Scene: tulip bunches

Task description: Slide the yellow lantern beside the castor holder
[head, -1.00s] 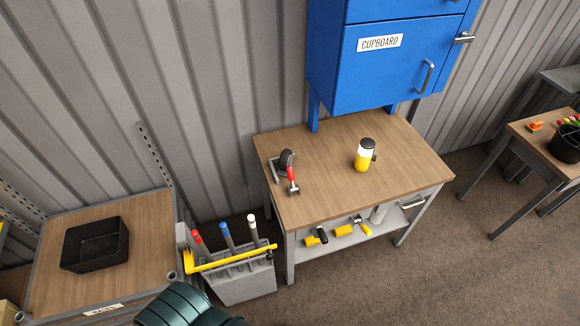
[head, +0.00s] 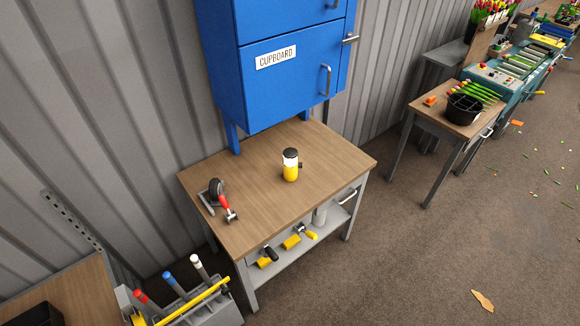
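The yellow lantern (head: 290,170), with a white band and a black top, stands upright on the wooden table (head: 254,211), right of the table's middle. The castor holder (head: 215,191), a grey bracket with a dark wheel, sits at the table's left end. Bare tabletop separates the lantern from the castor holder. Neither of my grippers shows in the head view.
A blue cupboard (head: 287,98) rises behind the table. Tools lie on the lower shelf (head: 283,274). A grey tool bin (head: 213,312) stands at the table's front left. A side table (head: 428,117) with a black pot (head: 464,109) is at right. The floor between is mostly clear.

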